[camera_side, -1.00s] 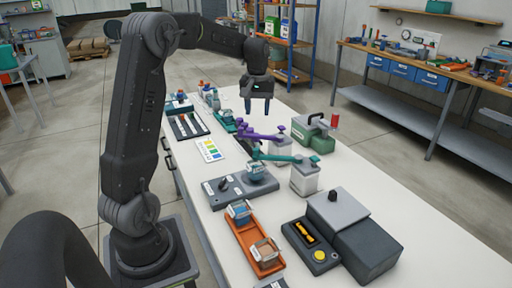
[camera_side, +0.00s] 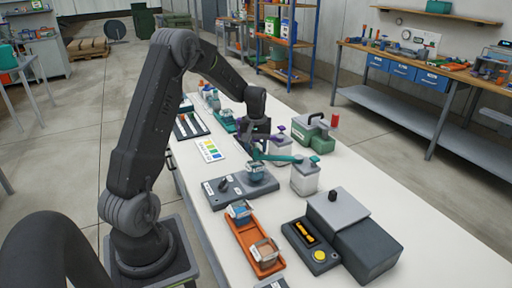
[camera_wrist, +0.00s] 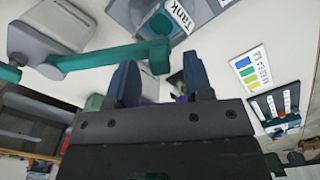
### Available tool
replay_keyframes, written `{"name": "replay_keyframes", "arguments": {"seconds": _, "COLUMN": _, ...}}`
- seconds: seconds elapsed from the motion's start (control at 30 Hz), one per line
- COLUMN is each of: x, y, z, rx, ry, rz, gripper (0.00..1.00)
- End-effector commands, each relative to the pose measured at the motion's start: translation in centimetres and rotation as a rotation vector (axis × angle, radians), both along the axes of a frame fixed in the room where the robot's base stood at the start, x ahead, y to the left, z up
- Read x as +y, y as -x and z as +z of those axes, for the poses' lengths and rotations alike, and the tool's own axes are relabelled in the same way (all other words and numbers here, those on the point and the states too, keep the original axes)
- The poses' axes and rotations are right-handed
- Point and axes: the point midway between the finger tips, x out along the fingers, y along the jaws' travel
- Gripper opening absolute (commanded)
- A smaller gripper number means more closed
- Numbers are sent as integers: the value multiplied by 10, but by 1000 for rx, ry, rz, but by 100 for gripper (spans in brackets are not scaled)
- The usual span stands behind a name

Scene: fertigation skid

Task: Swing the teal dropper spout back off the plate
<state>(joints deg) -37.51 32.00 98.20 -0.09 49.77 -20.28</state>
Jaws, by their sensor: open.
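The teal dropper spout (camera_side: 280,157) reaches left from a white, grey-topped bottle (camera_side: 304,180) in the side view.
A purple spout (camera_side: 277,136) on another bottle (camera_side: 281,153) is close behind my gripper. A green case (camera_side: 312,134) stands beyond it.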

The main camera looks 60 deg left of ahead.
Motion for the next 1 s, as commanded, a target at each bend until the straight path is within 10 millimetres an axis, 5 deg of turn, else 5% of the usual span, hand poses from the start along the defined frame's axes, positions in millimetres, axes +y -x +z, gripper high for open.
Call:
{"name": "replay_keyframes", "arguments": {"seconds": 0.37, "x": 0, "y": 0, "z": -5, "rx": 1, "ry": 1, "rz": 0, "gripper": 46}}
{"name": "replay_keyframes", "arguments": {"seconds": 0.83, "x": 0, "y": 0, "z": -5, "rx": 0, "ry": 0, "rz": 0, "gripper": 1}}
{"name": "replay_keyframes", "arguments": {"seconds": 1.0, "x": 0, "y": 0, "z": -5, "rx": 0, "ry": 0, "rz": 0, "gripper": 0}}
